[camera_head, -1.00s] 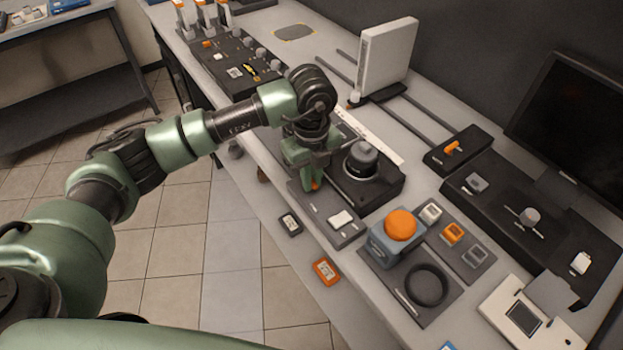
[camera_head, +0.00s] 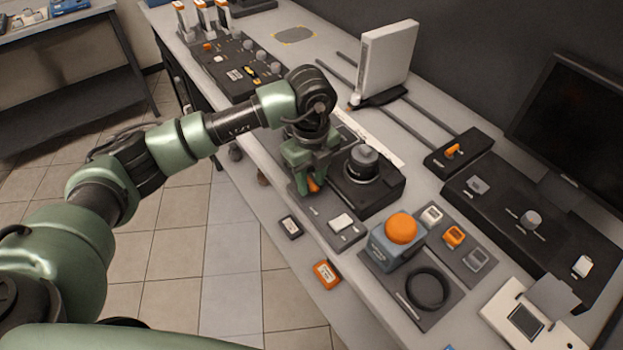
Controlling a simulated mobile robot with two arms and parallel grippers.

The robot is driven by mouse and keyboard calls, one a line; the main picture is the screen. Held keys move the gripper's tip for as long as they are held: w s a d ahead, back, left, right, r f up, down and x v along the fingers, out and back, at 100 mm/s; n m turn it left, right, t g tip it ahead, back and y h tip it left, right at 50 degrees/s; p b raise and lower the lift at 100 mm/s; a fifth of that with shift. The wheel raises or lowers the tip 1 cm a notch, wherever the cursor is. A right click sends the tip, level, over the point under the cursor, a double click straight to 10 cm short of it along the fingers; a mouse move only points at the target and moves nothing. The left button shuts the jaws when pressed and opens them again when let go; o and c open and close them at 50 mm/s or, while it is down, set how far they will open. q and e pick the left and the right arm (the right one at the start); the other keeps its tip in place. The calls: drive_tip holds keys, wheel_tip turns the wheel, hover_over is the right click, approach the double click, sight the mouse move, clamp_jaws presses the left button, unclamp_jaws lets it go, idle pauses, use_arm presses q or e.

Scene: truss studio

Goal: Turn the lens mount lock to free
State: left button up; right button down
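My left gripper (camera_head: 312,183) points down over the near-left end of a dark control plate (camera_head: 347,236). A small orange part (camera_head: 313,184), which looks like a lever, shows at its fingertips and is partly hidden by them. I cannot tell whether the fingers are closed on it or only around it. Just right of the gripper is a black device with a round lens-like barrel (camera_head: 362,163) standing upright on its dark base (camera_head: 372,196). The lock's marked positions are hidden or too small to read. My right gripper is not in view.
A blue box with an orange button (camera_head: 402,229) and a black ring (camera_head: 427,287) on a plate stand to the right. A white upright panel (camera_head: 387,60) stands behind on rails. A monitor (camera_head: 570,150) is at the far right. The bench's front edge runs below the gripper.

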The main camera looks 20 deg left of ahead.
sight(311, 181)
use_arm(q)
wheel_tip(311, 181, up, 8)
drive_tip(key=shift+f+b, duration=0.1)
drive_tip(key=shift+b, duration=0.8)
